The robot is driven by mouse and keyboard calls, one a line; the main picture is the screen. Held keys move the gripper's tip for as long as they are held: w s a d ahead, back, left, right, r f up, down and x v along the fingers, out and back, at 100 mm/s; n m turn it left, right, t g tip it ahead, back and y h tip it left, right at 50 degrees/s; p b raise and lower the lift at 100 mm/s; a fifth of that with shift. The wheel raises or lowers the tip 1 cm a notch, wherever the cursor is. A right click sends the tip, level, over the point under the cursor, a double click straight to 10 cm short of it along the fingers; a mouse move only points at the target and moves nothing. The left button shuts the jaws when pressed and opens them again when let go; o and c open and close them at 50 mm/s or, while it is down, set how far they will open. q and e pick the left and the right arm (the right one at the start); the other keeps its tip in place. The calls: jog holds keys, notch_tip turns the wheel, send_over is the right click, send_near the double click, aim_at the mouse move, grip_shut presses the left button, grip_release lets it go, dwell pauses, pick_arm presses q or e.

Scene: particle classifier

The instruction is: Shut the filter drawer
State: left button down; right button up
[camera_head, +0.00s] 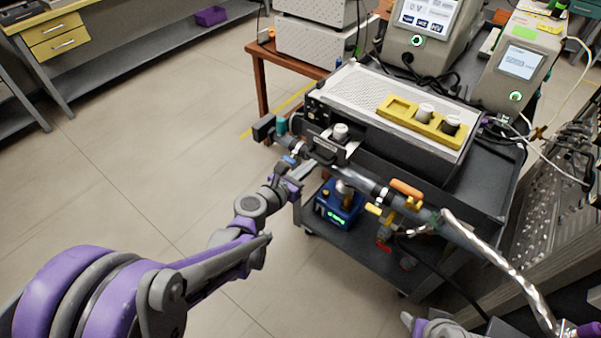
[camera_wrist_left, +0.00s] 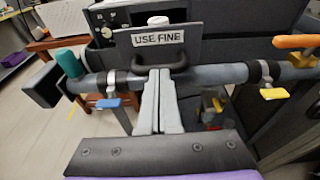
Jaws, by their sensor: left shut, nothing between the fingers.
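The filter drawer (camera_head: 327,147) sticks out from the front of the dark machine with the perforated light top. Its front carries a "USE FINE" label (camera_wrist_left: 158,39) and a dark loop handle (camera_wrist_left: 161,62) below it. A white-capped container (camera_head: 340,131) stands in the drawer, and its cap also shows in the left wrist view (camera_wrist_left: 158,20). My left gripper (camera_head: 305,171) is in front of the drawer, its fingers pressed together and empty. In the left wrist view its fingertips (camera_wrist_left: 160,73) are right by the handle; I cannot tell whether they touch. My right gripper is not clearly visible.
A grey pipe (camera_head: 365,185) with orange and yellow valve handles crosses in front of the machine, close to my left gripper. A blue pump (camera_head: 338,204) sits on the lower cart shelf. A yellow rack (camera_head: 421,119) sits on top. The floor at left is clear.

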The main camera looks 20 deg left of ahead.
aim_at(336, 138)
pick_arm(q)
jog(key=shift+w+d, duration=0.1)
jog(key=shift+w, duration=0.1)
jog(key=x, duration=0.3)
jog(key=r+x, duration=0.1)
jog(key=x, duration=0.3)
jog(key=r+b+x, duration=0.1)
jog(key=x, duration=0.2)
jog(key=shift+w+d, duration=0.25)
jog(key=shift+w, duration=0.15)
jog(key=shift+w+d, duration=0.1)
jog(key=shift+w, duration=0.2)
jog(key=shift+r, duration=0.15)
